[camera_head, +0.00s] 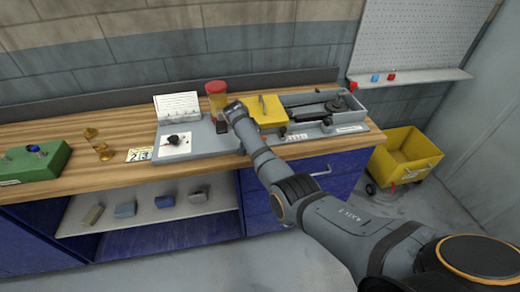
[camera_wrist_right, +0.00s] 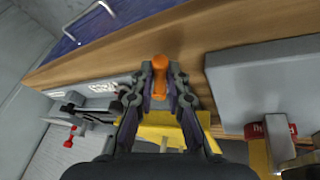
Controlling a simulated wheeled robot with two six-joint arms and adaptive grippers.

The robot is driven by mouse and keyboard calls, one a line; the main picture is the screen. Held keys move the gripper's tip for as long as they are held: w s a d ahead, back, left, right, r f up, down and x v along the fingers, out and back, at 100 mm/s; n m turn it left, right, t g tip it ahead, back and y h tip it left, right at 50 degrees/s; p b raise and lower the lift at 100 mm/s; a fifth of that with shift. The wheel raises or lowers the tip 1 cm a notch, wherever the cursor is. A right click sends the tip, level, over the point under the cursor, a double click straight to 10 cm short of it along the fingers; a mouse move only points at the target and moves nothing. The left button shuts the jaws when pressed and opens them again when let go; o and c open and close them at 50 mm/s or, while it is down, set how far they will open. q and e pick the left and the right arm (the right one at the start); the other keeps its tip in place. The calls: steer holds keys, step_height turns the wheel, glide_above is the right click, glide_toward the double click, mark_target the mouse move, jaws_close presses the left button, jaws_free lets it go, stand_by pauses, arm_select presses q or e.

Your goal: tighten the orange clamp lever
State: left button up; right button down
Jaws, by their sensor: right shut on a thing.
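The orange clamp lever (camera_wrist_right: 160,72) stands between the fingertips of my right gripper (camera_wrist_right: 160,85) in the right wrist view. The fingers are shut on it. In the head view my right gripper (camera_head: 235,110) is over the worktop beside the yellow block (camera_head: 268,112), and the lever is hidden behind the gripper and arm. The yellow block also shows below the fingers in the wrist view (camera_wrist_right: 155,132). My left gripper is not in view.
A grey tray (camera_head: 352,120) with a black mechanism lies to the right. A white card (camera_head: 177,104), an amber object (camera_head: 97,145) and a green box (camera_head: 35,162) are to the left. A yellow cart (camera_head: 420,150) stands on the floor.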

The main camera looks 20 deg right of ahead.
steer(key=shift+w+a+r+m, duration=0.15)
steer(key=shift+m, duration=0.15)
steer(key=c, duration=1.3)
jaws_free()
steer(key=shift+a, duration=0.1)
steer(key=shift+c, duration=0.2)
steer(key=v, duration=1.1)
steer(key=shift+a+r, duration=0.25)
steer(key=shift+r, duration=0.1)
